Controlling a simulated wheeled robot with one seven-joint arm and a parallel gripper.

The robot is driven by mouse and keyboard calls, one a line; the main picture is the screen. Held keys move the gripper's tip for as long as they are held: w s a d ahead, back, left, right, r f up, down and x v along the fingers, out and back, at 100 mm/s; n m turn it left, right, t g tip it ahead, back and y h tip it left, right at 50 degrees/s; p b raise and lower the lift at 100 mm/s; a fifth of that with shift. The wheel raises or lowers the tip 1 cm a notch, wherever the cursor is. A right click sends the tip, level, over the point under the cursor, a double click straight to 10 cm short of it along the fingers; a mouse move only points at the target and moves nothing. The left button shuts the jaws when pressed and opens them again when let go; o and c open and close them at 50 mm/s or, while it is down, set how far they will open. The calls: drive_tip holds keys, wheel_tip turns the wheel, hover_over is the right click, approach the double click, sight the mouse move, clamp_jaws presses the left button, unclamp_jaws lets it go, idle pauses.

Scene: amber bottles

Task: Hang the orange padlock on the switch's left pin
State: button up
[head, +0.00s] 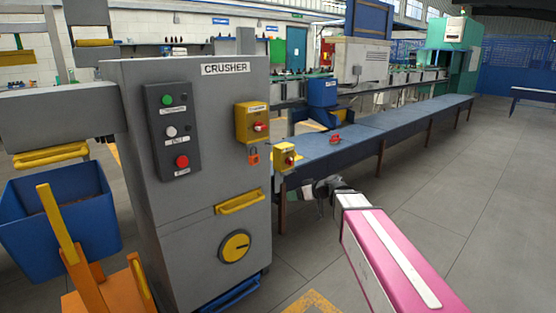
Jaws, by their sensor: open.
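The orange padlock (253,156) is small and sits against the crusher cabinet's right part, just below a yellow switch box (252,121) with a red knob. What holds the padlock up is too small to tell. A second yellow switch box (285,156), also with a red knob, stands to the right by the near end of the blue bench. The pins of either switch cannot be made out. My gripper (312,187) is open, below and right of the second box and apart from the padlock. Its fingers are small and partly unclear against the bench.
The grey crusher cabinet (215,165) has a button panel (173,130), a yellow handle and a yellow dial. A long blue bench (400,126) runs back right, with a small red item (335,138) on it. A blue bin (60,220) stands left. The floor at right is clear.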

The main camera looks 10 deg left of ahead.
sight(256, 155)
drive_tip(key=w+a+r+n+t+y, duration=0.1)
drive_tip(key=w+a+r+n+y, duration=0.2)
drive_tip(key=r, duration=0.4)
drive_tip(key=w+a+r+n+t+y, duration=0.1)
drive_tip(key=w+a+r+y, duration=0.1)
drive_tip(key=a+r, duration=0.4)
drive_tip(key=shift+m, duration=0.3)
drive_tip(key=x, duration=0.9)
drive_tip(key=shift+a+r, duration=0.2)
drive_tip(key=shift+a, duration=0.15)
drive_tip(key=c, duration=0.6)
